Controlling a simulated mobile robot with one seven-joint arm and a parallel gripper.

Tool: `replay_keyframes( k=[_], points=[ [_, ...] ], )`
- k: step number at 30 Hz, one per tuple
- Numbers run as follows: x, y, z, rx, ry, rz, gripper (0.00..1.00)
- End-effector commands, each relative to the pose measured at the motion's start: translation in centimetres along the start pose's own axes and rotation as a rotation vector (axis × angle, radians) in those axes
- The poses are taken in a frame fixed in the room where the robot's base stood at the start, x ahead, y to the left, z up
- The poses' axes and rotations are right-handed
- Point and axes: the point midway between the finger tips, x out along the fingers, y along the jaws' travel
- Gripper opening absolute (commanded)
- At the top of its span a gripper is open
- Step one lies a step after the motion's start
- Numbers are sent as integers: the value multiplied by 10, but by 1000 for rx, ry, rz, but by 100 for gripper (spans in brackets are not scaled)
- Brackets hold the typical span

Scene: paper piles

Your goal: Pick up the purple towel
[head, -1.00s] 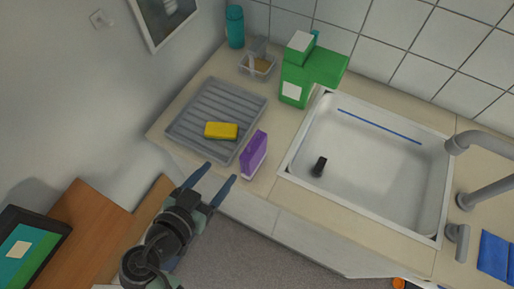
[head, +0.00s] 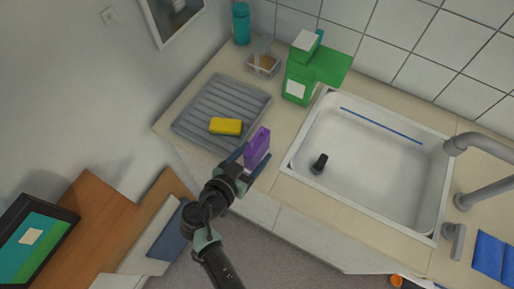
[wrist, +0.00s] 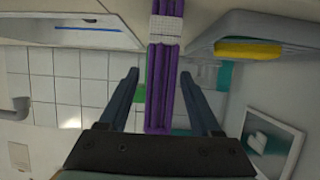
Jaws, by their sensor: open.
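The purple towel (head: 257,148) is a folded, upright bundle with a pale band, standing on the counter between the grey drying rack and the sink. It also shows in the wrist view (wrist: 158,90), where it lies between my two fingers with a gap on each side. My gripper (head: 250,160) is open at the towel's near side, with a finger on either side of it. In the wrist view my gripper (wrist: 160,82) does not touch the towel. The towel's lower near part is hidden by my gripper in the head view.
A yellow sponge (head: 226,126) lies on the grey drying rack (head: 205,100) to the left. The white sink (head: 385,165) is to the right. A blue cloth (head: 493,257) lies at far right.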

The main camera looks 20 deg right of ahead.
Motion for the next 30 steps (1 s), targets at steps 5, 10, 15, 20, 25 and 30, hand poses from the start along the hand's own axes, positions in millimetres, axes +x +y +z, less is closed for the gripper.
replay_keyframes(
  k=[5, 10, 15, 20, 25, 30],
  points=[
    [17, 1, 0, 1, -1, 1, 65],
    [19, 1, 1, 0, -1, -1, 65],
    [19, 0, 1, 0, -1, -1, 51],
    [19, 0, 1, 0, -1, -1, 22],
    [18, 0, 1, 0, -1, -1, 0],
    [18, 0, 1, 0, 0, -1, 0]
  ],
)
